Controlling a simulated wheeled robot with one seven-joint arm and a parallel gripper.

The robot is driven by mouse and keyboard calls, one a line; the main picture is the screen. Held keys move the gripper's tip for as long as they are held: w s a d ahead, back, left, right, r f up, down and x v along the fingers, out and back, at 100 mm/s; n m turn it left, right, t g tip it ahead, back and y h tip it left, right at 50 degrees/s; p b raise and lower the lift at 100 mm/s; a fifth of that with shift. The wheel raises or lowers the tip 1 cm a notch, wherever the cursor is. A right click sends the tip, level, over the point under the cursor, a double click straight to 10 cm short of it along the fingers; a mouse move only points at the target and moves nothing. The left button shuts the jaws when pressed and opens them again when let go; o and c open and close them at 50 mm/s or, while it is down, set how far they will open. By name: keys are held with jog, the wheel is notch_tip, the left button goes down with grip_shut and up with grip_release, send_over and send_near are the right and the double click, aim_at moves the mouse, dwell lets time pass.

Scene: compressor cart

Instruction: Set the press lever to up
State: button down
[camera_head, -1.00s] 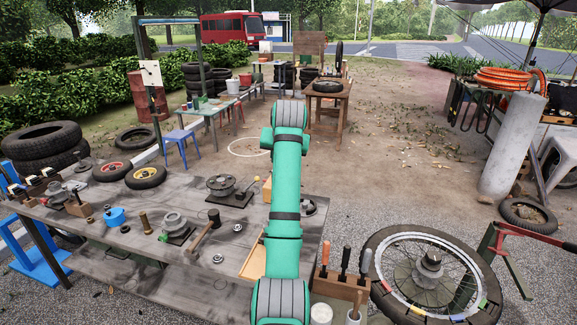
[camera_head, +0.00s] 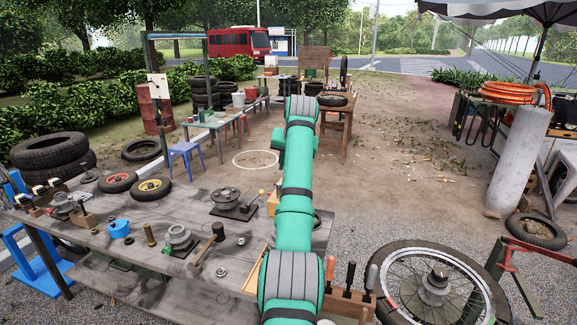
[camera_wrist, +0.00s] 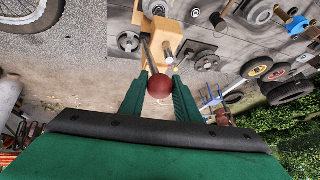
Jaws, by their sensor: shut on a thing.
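In the wrist view, a dark red ball knob (camera_wrist: 160,87) sits between the green fingertips of my gripper (camera_wrist: 159,84). The fingers are shut on it. A thin grey rod (camera_wrist: 148,54) runs from the knob toward a tan block (camera_wrist: 164,38) on the bench; I take this to be the press lever. In the head view, my green arm covers the gripper, the knob and most of the tan block. The lever's exact tilt cannot be told.
Open ground lies beyond.

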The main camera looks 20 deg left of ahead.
jog(key=shift+w+r, duration=0.1)
jog(key=shift+r, duration=0.05)
jog(key=c, duration=1.4)
grip_release()
jog(key=shift+w, duration=0.1)
jog(key=shift+o, duration=0.2)
jog(key=v, duration=1)
jog(key=shift+s+r, duration=0.25)
jog(key=shift+s, duration=0.05)
jog(key=shift+w+d, duration=0.1)
